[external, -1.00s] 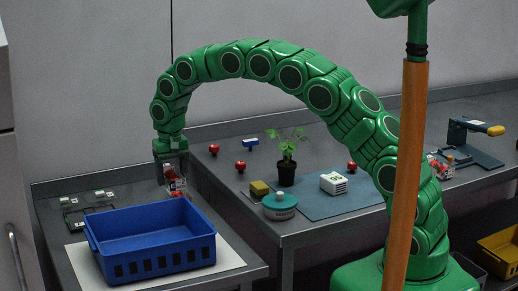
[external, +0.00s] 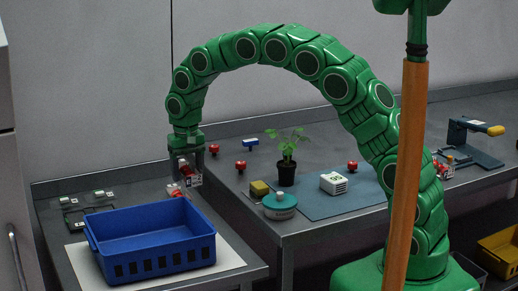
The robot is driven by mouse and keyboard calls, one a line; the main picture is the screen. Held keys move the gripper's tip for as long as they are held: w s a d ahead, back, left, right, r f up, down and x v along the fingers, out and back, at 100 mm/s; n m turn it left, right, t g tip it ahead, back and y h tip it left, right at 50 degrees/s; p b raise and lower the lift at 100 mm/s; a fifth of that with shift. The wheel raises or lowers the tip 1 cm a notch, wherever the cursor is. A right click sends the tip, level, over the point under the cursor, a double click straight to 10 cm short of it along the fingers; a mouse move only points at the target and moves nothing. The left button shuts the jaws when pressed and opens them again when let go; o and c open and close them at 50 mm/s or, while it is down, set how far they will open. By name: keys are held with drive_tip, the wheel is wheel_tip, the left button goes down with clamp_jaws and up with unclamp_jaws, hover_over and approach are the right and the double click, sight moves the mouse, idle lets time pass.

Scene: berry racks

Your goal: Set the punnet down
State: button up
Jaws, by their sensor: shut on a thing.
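My gripper (external: 187,161) is shut on a small clear punnet (external: 194,179) with red showing in it and a pale label. The gripper points down and holds the punnet above the back right corner of the blue crate (external: 157,261), near the gap between the two benches. The punnet looks raised, but its exact height and its underside are hard to tell. The crate stands on a white mat (external: 232,257) on the left bench. Its floor shows only in part.
On the right bench are a potted plant (external: 287,172), a teal round tub (external: 279,206), a white box (external: 334,183), a yellow block (external: 259,188) and red knobs (external: 241,166). Small green-and-white items (external: 68,202) lie at the left bench's back left. A red object (external: 174,190) shows behind the crate.

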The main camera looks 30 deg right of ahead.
drive_tip(key=w+d+r+m, duration=0.1)
drive_tip(key=w+d+m, duration=0.15)
drive_tip(key=d, duration=0.65)
drive_tip(key=w+d+r+m, duration=0.1)
drive_tip(key=w+d+r, duration=0.15)
drive_tip(key=d, duration=0.75)
drive_tip(key=w+d+r+m, duration=0.1)
drive_tip(key=w+d, duration=0.3)
drive_tip(key=d, duration=0.5)
drive_tip(key=s+d+r+m, duration=0.2)
drive_tip(key=d, duration=1.2)
drive_tip(key=s+d+r+m, duration=0.2)
drive_tip(key=s+d+m, duration=0.1)
drive_tip(key=d, duration=1.1)
hover_over(333, 142)
drive_tip(key=shift+n, duration=0.25)
drive_tip(key=shift+s+f, duration=0.15)
drive_tip(key=shift+f, duration=2.4)
drive_tip(key=shift+s+f, duration=0.1)
drive_tip(key=shift+f, duration=2.45)
drive_tip(key=shift+a+f, duration=0.1)
drive_tip(key=shift+f, duration=1.45)
drive_tip(key=shift+f, duration=0.1)
